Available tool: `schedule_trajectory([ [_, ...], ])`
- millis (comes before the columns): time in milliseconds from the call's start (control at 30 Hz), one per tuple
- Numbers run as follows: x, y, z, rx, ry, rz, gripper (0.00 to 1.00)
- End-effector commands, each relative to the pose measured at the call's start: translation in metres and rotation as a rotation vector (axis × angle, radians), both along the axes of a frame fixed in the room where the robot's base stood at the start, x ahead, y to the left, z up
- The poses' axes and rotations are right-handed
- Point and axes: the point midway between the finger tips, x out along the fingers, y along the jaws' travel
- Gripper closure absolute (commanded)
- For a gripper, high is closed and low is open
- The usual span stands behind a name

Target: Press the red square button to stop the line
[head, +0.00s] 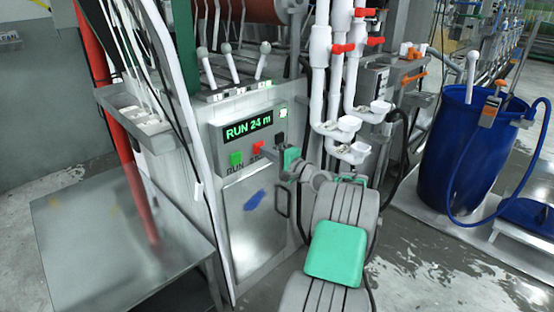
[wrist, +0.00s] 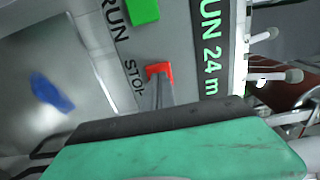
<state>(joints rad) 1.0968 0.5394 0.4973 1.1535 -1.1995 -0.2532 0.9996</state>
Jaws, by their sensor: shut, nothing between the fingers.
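The red square button (head: 258,146) is on the grey control panel, right of the green button (head: 236,158) and below the lit display (head: 247,127) reading "RUN 24 m". In the wrist view the red button (wrist: 159,68) shows beside the "STOP" lettering, partly covered by my fingertips. My gripper (head: 264,152) is shut and empty, with its tips in front of the red button. In the wrist view the shut fingers (wrist: 159,84) overlap the button's lower part. I cannot tell whether they touch it.
Levers with pale knobs (head: 232,62) stand above the panel.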

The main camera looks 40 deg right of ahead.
Motion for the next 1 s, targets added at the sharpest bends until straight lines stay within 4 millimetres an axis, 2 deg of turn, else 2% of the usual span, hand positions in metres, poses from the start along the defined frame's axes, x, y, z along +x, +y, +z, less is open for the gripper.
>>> schedule_trajectory([
  [367,0.005,0.000,0.001,0.000,0.000,0.000,1.00],
  [633,0.028,0.003,0.002,-0.002,-0.001,0.003,1.00],
  [1000,0.027,0.008,0.006,-0.008,-0.006,0.011,1.00],
])
